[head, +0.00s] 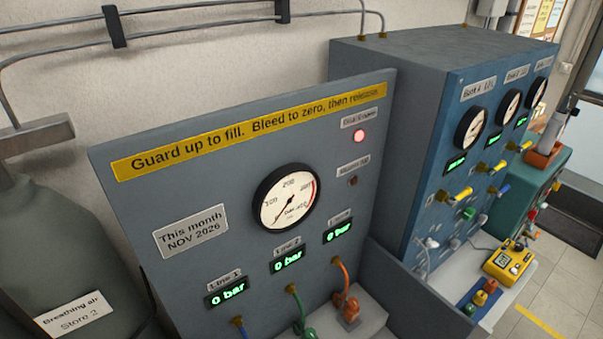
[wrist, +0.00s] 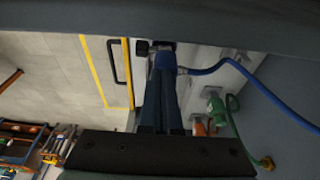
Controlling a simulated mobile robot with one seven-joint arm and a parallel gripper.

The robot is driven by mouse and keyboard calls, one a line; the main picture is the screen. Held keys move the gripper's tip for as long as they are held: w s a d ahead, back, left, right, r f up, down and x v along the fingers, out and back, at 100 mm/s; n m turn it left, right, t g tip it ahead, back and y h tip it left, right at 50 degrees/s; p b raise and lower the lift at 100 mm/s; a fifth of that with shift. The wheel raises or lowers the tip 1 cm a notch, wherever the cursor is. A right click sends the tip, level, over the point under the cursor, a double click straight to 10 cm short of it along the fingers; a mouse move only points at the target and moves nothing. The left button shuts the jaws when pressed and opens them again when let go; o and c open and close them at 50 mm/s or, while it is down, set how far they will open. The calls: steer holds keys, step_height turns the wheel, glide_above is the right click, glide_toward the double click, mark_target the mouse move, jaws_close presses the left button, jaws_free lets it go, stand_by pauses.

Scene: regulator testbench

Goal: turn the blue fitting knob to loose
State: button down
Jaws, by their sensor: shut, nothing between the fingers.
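In the wrist view, my gripper (wrist: 162,85) is shut and empty, its dark fingers pointing up the picture. The blue fitting (wrist: 164,61) shows just past the fingertips, with a blue hose (wrist: 215,66) running off to the right. The fingers hide part of this fitting, so I cannot tell whether they touch it or how its knob is turned. In the head view only a short top end of the blue hose (head: 241,332) shows below the Line 1 display (head: 227,289), which reads 0 bar. My gripper and the blue fitting are outside the head view.
A green fitting (wrist: 215,107) and an orange fitting (wrist: 199,128) sit right of the fingers in the wrist view. The grey panel (head: 220,185) carries a gauge (head: 286,197). A blue cabinet (head: 425,130) stands to its right. Open floor (wrist: 60,75) lies left of the fingers.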

steer(key=v, duration=0.1)
steer(key=p+v, duration=0.1)
steer(key=v, duration=0.1)
steer(key=d+v, duration=0.1)
steer(key=v, duration=0.1)
steer(key=shift+w+r+p, duration=0.25)
steer(key=shift+w+p, duration=0.05)
steer(key=shift+w, duration=0.1)
steer(key=shift+w+d, duration=0.1)
